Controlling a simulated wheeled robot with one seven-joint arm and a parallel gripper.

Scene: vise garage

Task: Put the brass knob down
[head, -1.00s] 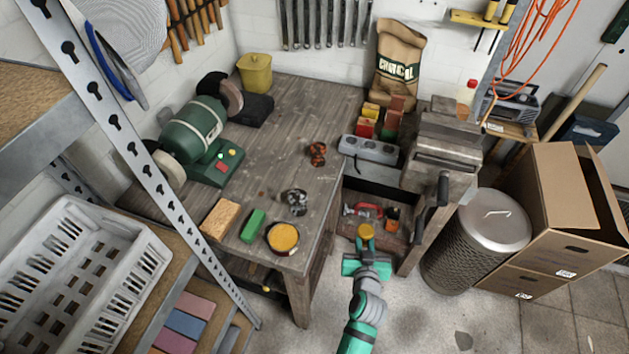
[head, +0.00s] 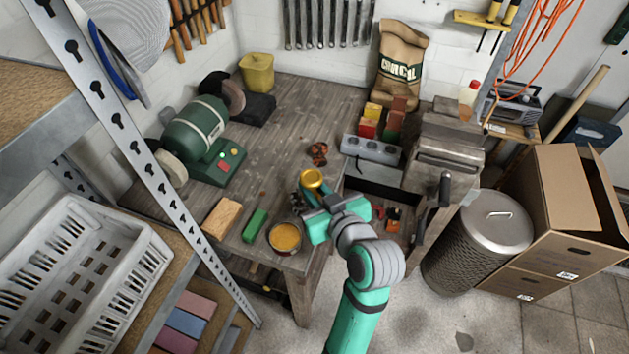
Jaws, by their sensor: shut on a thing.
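The brass knob (head: 312,180) is a round, golden piece held at the tip of my gripper (head: 314,196). My gripper is shut on it, over the front right part of the wooden workbench (head: 290,115). I cannot tell how high the knob is above the bench top. The gripper and knob hide the dark metal cluster that stood on the bench there.
A tin of amber stuff (head: 285,237), a green block (head: 254,226) and a tan block (head: 221,218) lie near the bench's front edge. A small rusty part (head: 318,153) lies behind the knob.

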